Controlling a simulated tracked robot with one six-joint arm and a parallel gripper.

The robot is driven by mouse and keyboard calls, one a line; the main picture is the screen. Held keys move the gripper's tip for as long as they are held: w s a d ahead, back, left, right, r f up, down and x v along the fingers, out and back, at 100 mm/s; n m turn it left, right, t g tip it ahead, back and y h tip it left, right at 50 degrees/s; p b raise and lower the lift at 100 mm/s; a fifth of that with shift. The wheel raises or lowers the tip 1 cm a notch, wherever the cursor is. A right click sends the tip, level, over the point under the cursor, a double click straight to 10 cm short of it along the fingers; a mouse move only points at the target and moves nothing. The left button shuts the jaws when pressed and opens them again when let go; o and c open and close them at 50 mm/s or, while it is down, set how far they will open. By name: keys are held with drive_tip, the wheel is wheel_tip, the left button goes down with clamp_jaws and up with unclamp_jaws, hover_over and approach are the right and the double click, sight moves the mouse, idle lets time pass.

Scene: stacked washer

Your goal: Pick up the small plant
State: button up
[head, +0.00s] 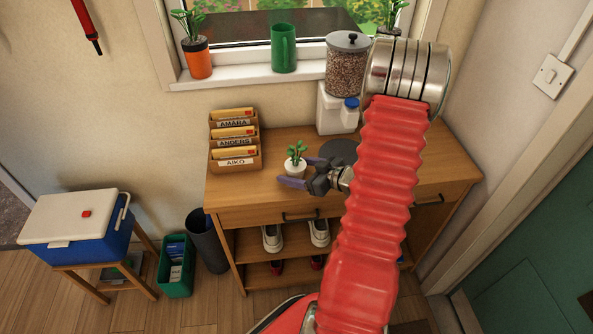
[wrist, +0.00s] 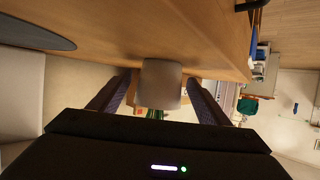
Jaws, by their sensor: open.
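The small plant (head: 295,167) is a white pot with green leaves. In the wrist view, the pot (wrist: 160,84) shows between the two fingertips (wrist: 160,82), with a narrow gap on each side. Some green leaves show just below the pot there; my gripper's body hides the rest.
A letter rack (head: 235,145) stands left of the plant on the sideboard (head: 270,190). A dispenser (head: 346,70) stands behind, beside a dark round mat (head: 343,151).

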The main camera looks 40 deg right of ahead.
sight(296, 164)
drive_tip(key=shift+c, duration=0.3)
drive_tip(key=c, duration=1.2)
drive_tip(key=shift+o, duration=0.2)
drive_tip(key=shift+r, duration=0.15)
drive_tip(key=shift+r, duration=4.85)
